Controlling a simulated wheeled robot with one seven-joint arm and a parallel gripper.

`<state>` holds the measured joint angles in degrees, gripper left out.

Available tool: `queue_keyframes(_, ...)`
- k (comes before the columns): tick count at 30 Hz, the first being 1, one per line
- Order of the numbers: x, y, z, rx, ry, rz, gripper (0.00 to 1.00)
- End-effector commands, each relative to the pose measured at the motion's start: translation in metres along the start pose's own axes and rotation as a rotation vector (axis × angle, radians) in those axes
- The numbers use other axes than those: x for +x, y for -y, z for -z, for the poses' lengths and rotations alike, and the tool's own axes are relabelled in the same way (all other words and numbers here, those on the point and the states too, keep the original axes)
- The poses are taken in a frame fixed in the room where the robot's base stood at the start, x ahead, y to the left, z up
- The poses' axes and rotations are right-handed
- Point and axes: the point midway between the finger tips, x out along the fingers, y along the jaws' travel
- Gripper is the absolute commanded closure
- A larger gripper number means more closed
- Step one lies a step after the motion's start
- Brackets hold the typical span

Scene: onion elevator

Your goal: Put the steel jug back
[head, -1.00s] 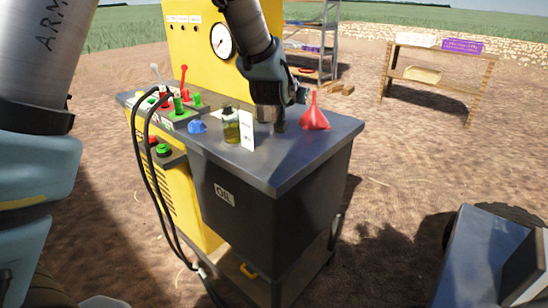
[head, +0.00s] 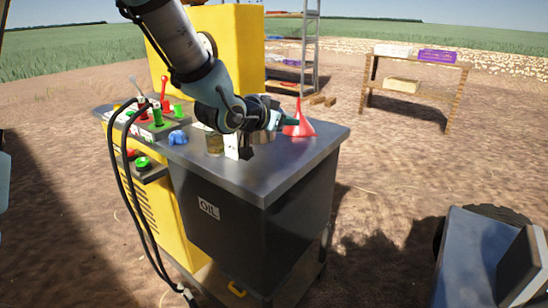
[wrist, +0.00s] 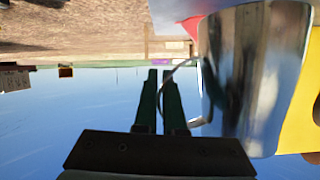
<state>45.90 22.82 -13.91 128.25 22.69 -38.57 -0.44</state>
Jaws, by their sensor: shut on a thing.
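The steel jug (wrist: 250,75) fills the right of the upside-down wrist view, shiny and close. Its thin curved handle passes at the fingers of my gripper (wrist: 160,100), which is shut on it. In the head view my gripper (head: 288,122) reaches over the dark bench top (head: 240,175), near the red funnel (head: 299,126). The jug (head: 264,137) shows there only as a small metallic part below the wrist, mostly hidden by my arm. I cannot tell whether its base touches the bench.
An oil jar (head: 214,145), a white card (head: 231,147) and a blue object (head: 178,137) stand left of the jug. Red and green controls (head: 157,115) and black hoses lie further left. The bench's front right is clear. A wooden table (head: 415,62) stands behind.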

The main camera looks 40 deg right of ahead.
Motion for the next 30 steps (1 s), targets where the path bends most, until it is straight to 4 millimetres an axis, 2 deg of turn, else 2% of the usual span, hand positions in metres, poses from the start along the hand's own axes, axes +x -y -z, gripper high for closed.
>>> queue_keyframes(3,0.008,-0.003,-0.02,-0.003,0.004,-0.001,1.0)
queue_keyframes(10,0.016,-0.004,-0.038,-0.001,0.002,0.0,1.0)
queue_keyframes(18,0.028,-0.007,-0.069,0.0,0.002,0.001,1.0)
queue_keyframes(30,0.03,-0.007,-0.074,0.001,-0.001,0.002,1.0)
